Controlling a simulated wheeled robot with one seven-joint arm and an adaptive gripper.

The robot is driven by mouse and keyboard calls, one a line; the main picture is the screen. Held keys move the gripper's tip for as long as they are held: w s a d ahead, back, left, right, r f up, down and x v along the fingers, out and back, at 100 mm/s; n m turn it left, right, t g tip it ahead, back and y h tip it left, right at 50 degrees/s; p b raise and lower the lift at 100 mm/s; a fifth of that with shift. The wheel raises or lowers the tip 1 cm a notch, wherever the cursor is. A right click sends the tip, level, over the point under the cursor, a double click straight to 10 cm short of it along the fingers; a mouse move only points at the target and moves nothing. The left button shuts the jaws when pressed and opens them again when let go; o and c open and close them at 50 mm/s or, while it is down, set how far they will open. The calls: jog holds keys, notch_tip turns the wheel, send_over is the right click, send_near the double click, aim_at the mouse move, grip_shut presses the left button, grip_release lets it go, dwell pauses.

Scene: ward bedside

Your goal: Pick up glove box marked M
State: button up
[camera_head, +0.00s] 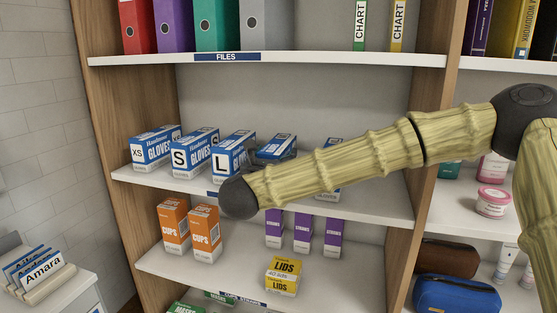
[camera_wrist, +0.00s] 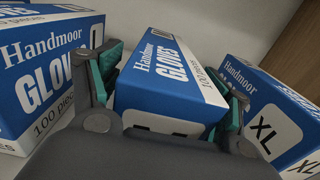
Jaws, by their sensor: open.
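A blue and white Handmoor glove box (camera_wrist: 170,70) lies between the two teal-padded fingers of my gripper (camera_wrist: 172,84) in the wrist view. Its white size label shows only as a sliver above the gripper body, so its letter cannot be read. The fingers are apart, one along each side of the box; contact is unclear. In the head view this box (camera_head: 274,147) stands right of the L box (camera_head: 233,153), partly hidden by my arm. No M is readable in either view.
Boxes marked XS (camera_head: 152,147) and S (camera_head: 194,152) stand left on the same shelf. The XL box (camera_wrist: 265,125) is close to the right finger. Another glove box (camera_wrist: 45,75) is close to the left finger. The FILES shelf (camera_head: 300,58) is above; cups, straws and lids are below.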

jog(key=c, duration=1.2)
jog(key=shift+r, duration=0.15)
